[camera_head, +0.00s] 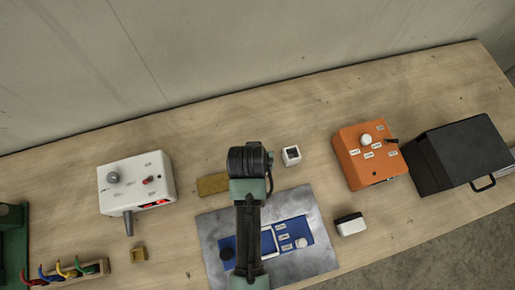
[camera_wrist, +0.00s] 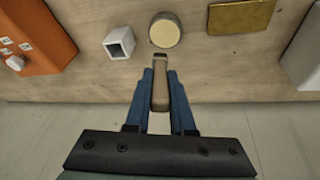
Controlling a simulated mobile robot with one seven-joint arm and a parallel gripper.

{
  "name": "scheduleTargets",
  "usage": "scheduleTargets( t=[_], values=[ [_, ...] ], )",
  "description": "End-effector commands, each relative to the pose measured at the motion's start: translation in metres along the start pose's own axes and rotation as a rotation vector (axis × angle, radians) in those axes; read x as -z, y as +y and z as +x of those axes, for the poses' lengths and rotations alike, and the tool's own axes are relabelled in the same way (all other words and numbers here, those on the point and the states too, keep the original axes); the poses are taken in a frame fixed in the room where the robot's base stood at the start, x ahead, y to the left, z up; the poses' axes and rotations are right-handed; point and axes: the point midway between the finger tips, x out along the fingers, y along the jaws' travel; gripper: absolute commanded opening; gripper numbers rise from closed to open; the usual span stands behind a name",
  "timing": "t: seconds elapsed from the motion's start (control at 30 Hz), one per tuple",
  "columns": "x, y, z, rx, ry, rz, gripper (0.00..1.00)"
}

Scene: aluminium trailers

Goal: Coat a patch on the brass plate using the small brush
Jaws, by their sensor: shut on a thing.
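The brass plate (camera_head: 212,184) lies flat on the wooden bench, left of my arm in the head view. It also shows at the top right of the wrist view (camera_wrist: 240,17). In the wrist view my gripper (camera_wrist: 160,78) has its blue fingers shut on the small brush (camera_wrist: 160,92), which has a tan handle and a darker end pointing away from me. A round, cream-topped pot (camera_wrist: 165,30) is just beyond the brush end; I cannot tell whether they touch. In the head view my arm hides the gripper, brush and pot.
A small white square holder (camera_head: 291,155) stands right of my arm. An orange control box (camera_head: 368,155), a black case (camera_head: 455,155) and a white-and-black block (camera_head: 350,224) are farther right. A white control box (camera_head: 136,183) is left. A grey panel (camera_head: 318,262) lies below my arm.

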Motion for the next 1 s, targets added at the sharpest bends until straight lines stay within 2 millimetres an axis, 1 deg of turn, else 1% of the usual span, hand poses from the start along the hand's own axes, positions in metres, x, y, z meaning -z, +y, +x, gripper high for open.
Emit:
scheduleTargets(
  t=[0.03,0.5,0.67,1.0],
  values=[
    [-0.002,-0.001,0.006,0.0,0.0,0.0,0.0],
    [-0.017,-0.005,0.048,0.001,-0.001,0.0,0.0],
    [-0.019,-0.005,0.053,0.001,-0.001,0.0,0.0],
    [-0.019,-0.005,0.052,0.001,-0.001,0.0,0.0]
  ],
)
